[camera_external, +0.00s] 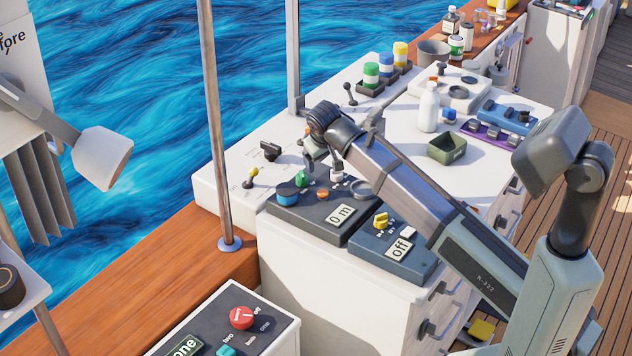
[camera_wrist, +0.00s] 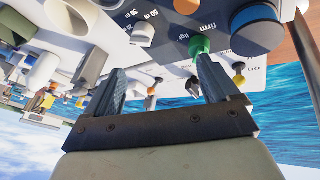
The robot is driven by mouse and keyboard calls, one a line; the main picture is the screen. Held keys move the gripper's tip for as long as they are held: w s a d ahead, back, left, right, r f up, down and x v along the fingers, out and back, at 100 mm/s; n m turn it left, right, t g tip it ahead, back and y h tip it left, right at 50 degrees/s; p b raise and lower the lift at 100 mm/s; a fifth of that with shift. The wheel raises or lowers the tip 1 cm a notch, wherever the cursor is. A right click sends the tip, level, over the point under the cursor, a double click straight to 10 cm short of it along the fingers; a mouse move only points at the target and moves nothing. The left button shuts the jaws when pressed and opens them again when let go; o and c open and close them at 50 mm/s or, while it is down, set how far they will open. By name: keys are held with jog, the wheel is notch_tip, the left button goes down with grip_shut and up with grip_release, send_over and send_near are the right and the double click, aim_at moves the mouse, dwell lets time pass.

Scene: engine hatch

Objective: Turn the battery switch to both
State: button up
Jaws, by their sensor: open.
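A red knob (camera_external: 241,317) sits on a dark panel on a white box at the bottom of the external view. Small labels surround it, one seeming to read "both". A green display (camera_external: 183,348) beside it ends in "one", partly cut off by the frame edge. My gripper (camera_external: 311,158) is far up and right of this knob, over the larger white console. In the wrist view my gripper (camera_wrist: 160,66) has its fingers apart with nothing held. A green knob (camera_wrist: 198,45) lies just beyond one fingertip. The red knob is not seen in the wrist view.
The dark panel under my gripper has a blue knob (camera_external: 287,193) and a "0 m" display (camera_external: 341,215). Another panel has a yellow knob (camera_external: 381,221) and an "off" display (camera_external: 399,249). A metal pole (camera_external: 217,130) rises between console and sea. A teal knob (camera_external: 226,351) neighbours the red one.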

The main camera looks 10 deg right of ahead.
jog(key=s+a+f+n+g+y, duration=0.1)
jog(key=s+a+f+g, duration=0.4)
jog(key=s+a, duration=1.25)
send_over(241, 314)
notch_tip(241, 314, down, 7)
notch_tip(241, 314, down, 13)
jog(key=shift+f, duration=0.1)
jog(key=shift+c, duration=0.5)
jog(key=c, duration=1)
jog(key=shift+o, duration=0.2)
